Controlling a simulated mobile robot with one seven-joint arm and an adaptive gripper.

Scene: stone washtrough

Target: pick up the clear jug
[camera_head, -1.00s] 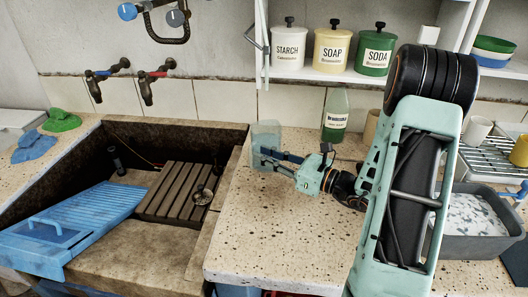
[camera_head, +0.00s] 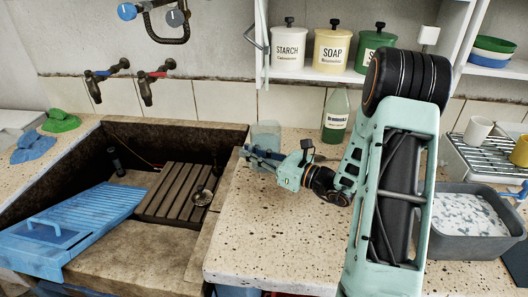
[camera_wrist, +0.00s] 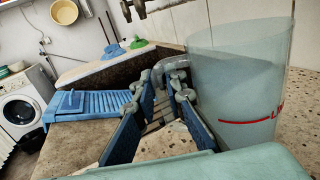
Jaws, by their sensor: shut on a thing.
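The clear jug (camera_head: 266,130) is a pale, see-through vessel near the back left of the speckled counter, beside the trough. In the wrist view the jug (camera_wrist: 238,85) fills the right side, upright, with a red mark low on its wall. Its grey handle (camera_wrist: 172,64) curves off its left side towards my fingertips. My gripper (camera_head: 252,154) reaches in from the right, low in front of the jug. In the wrist view my gripper (camera_wrist: 166,95) has its blue-padded fingers around the handle, shut on it. The jug's base is hidden, so I cannot tell whether it touches the counter.
A green-liquid bottle (camera_head: 336,115) stands right of the jug. The stone trough (camera_head: 120,235), with slatted wood and a blue washboard (camera_head: 75,225), lies left. Shelf canisters (camera_head: 289,48) are above. A grey basin (camera_head: 475,240) is at right. The front counter is clear.

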